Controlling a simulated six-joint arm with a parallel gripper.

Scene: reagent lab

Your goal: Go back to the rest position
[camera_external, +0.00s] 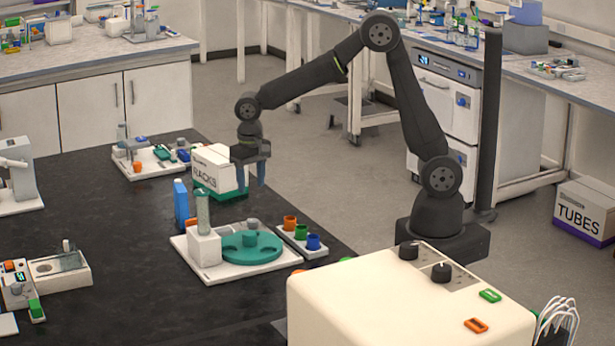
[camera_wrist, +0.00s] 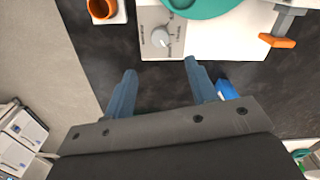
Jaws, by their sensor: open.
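My gripper (camera_external: 251,173) hangs from my black arm, with its two blue fingers pointing down. It is above the black bench, behind a white device (camera_external: 236,275) with a round green plate (camera_external: 262,248). In the wrist view my gripper (camera_wrist: 159,82) shows its fingers spread apart with nothing between them. The white device (camera_wrist: 205,45) with a grey knob lies beyond the fingertips. The fingers look clear of the bench and of the device.
A RACKS box (camera_external: 208,171) stands beside and behind my gripper. A blue upright object (camera_external: 181,203) and a holder with orange, green and blue cups (camera_external: 302,234) flank the device. A large cream machine (camera_external: 400,300) fills the front right. Bare bench (camera_external: 130,225) lies at the left.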

